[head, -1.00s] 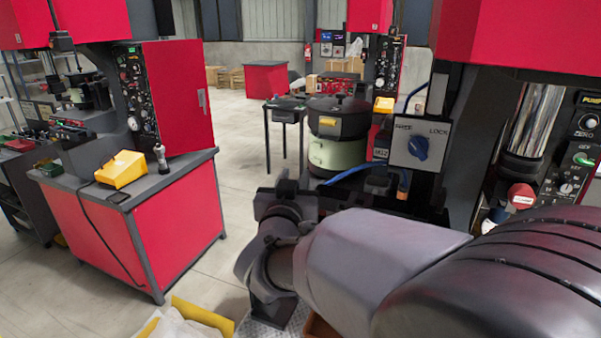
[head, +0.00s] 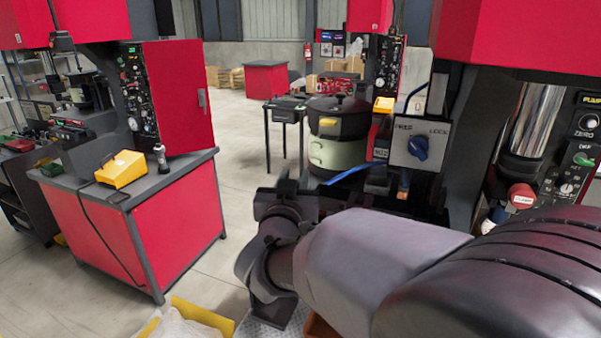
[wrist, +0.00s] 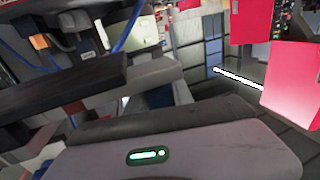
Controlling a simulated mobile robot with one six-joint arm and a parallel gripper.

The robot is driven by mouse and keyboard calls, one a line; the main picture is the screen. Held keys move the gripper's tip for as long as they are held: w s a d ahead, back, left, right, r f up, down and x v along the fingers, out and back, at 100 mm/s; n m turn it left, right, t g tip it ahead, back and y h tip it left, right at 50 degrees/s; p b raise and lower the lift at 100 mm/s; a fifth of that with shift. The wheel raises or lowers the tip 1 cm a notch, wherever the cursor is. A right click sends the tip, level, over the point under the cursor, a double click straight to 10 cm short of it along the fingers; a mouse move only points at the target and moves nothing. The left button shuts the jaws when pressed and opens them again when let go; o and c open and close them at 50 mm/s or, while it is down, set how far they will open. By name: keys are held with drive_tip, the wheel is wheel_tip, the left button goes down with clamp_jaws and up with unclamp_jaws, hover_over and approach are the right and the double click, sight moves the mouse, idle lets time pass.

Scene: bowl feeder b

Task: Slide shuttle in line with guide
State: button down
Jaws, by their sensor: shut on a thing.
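My gripper (wrist: 128,100) fills the lower part of the wrist view, with its grey body and green light nearest the camera. It is shut on a part that I take to be the shuttle, mostly hidden by the gripper. A long dark bar (wrist: 50,88) runs in from the left just beyond the gripper body. I cannot tell whether it is the guide, or how the two line up. In the head view my arm reaches forward to the dark fixture area below a LOCK switch plate (head: 418,146); the fingertips and shuttle cannot be made out there.
A green bowl feeder (head: 333,152) stands beyond my wrist. Blue cables (head: 348,172) run close to it. A press column with a control panel (head: 577,150) is close on the right. A red bench (head: 130,240) stands left, with open floor between.

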drive_tip(key=shift+d, duration=0.1)
idle(0.3)
drive_tip(key=shift+s+d+b, duration=0.3)
drive_tip(key=shift+d+b, duration=0.05)
drive_tip(key=shift+d, duration=0.4)
drive_tip(key=shift+s+d+b, duration=0.25)
drive_tip(key=shift+d+b, duration=0.05)
drive_tip(key=shift+d, duration=0.4)
drive_tip(key=shift+a, duration=0.1)
drive_tip(key=c, duration=1.1)
unclamp_jaws()
drive_tip(key=s+a+p, duration=0.1)
drive_tip(key=s+p, duration=0.1)
drive_tip(key=s, duration=1.5)
drive_tip(key=shift+s+a, duration=0.15)
drive_tip(key=shift+a, duration=0.1)
